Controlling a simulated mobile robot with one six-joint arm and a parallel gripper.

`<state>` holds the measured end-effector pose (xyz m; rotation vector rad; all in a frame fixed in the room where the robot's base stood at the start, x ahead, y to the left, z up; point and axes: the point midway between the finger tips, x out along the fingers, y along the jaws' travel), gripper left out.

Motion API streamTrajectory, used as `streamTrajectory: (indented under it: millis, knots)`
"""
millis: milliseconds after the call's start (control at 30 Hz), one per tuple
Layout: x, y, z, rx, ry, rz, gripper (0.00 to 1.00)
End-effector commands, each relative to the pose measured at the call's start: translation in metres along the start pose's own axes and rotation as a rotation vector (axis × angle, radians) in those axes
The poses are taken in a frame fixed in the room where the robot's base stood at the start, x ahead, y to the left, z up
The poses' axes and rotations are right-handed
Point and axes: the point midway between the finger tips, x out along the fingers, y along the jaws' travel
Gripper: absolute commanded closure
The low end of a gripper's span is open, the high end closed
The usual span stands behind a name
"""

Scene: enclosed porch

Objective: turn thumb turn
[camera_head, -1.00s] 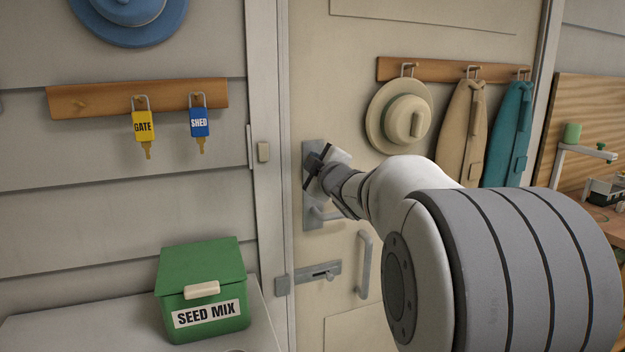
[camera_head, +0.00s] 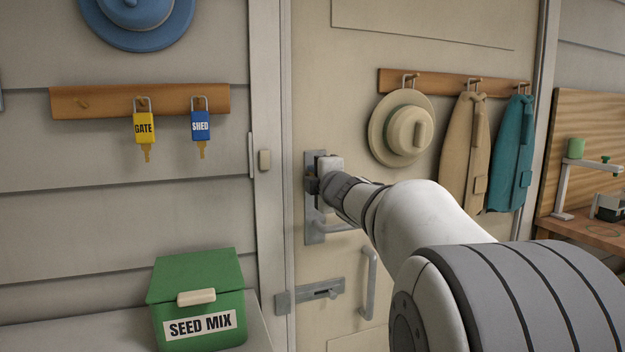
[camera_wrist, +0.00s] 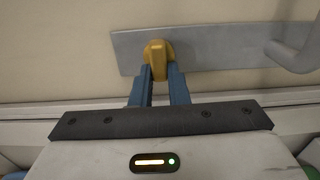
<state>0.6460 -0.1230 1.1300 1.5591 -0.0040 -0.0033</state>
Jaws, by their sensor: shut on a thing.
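The thumb turn (camera_wrist: 157,50) is a small orange-yellow knob on a grey lock plate (camera_wrist: 205,48) in the wrist view. My gripper (camera_wrist: 158,72) has its two blue fingers closed on the sides of the knob. In the head view the lock plate (camera_head: 314,228) is upright on the cream door (camera_head: 340,110), and my gripper (camera_head: 314,178) is at its upper part. The thumb turn is hidden behind my gripper there. A lever handle (camera_head: 340,226) sticks out to the right from the lower plate.
Below are a slide bolt (camera_head: 320,290) and a vertical pull handle (camera_head: 370,285). A hat (camera_head: 403,128) and jackets (camera_head: 464,150) hang to the right. Keys (camera_head: 145,128) hang on the left wall, above a green seed mix box (camera_head: 196,285).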

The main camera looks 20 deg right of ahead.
Motion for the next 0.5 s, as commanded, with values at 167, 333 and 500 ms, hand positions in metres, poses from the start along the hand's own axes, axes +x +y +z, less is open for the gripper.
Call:
streamTrajectory:
  millis: [167, 333, 500]
  knots:
    - [0.0001, -0.0006, -0.0004, -0.006, 0.001, -0.001, 1.00]
    - [0.0002, -0.0007, -0.0004, -0.005, 0.001, -0.001, 1.00]
    - [0.0002, -0.0007, -0.0004, -0.004, 0.001, -0.001, 0.75]
